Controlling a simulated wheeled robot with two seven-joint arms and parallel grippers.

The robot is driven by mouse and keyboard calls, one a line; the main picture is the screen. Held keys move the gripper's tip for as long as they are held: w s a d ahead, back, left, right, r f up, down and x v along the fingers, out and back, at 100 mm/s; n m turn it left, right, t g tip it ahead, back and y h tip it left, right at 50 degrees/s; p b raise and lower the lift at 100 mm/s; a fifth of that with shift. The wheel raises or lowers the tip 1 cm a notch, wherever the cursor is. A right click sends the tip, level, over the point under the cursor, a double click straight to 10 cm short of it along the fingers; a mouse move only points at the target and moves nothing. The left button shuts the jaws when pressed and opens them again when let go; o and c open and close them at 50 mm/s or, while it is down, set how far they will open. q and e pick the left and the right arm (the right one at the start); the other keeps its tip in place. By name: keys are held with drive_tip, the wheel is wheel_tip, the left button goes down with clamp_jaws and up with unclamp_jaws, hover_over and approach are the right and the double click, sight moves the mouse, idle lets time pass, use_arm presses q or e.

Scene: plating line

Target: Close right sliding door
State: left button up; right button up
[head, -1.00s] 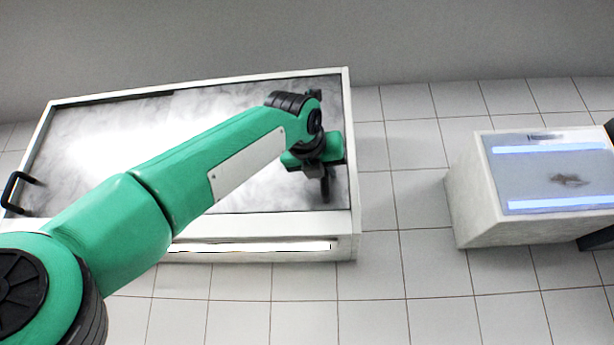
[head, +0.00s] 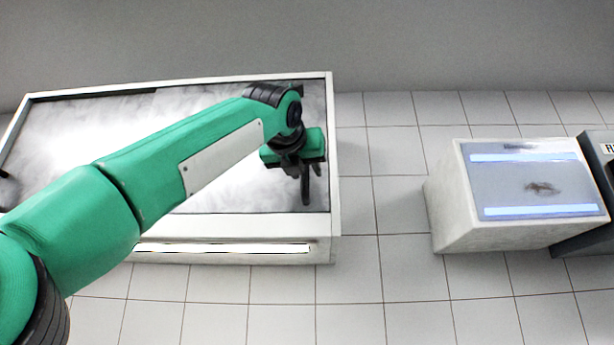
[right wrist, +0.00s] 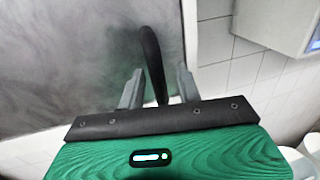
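The right sliding door (head: 240,195) is a cloudy grey panel in a white-framed cabinet (head: 322,224). Its right side appears to lie against the right frame post. A black curved handle (right wrist: 150,48) stands out from the panel near that post. My right gripper (head: 306,196) is at the handle, beside the post. In the right wrist view its two grey fingers (right wrist: 158,84) stand apart, one on each side of the handle, with a gap showing. My arm hides the middle of the panel. My left gripper is not in view.
A white box-shaped unit (head: 445,205) with a grey face and two lit blue strips stands to the right. A dark unit (head: 590,200) adjoins it. Tiled surface (head: 380,200) lies clear between cabinet and box. A dark handle (head: 5,174) shows at the far left edge.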

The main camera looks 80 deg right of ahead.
drive_tip(key=a+b, duration=0.3)
drive_tip(key=a, duration=0.9)
drive_tip(key=shift+w, duration=0.45)
drive_tip(key=shift+d, duration=0.1)
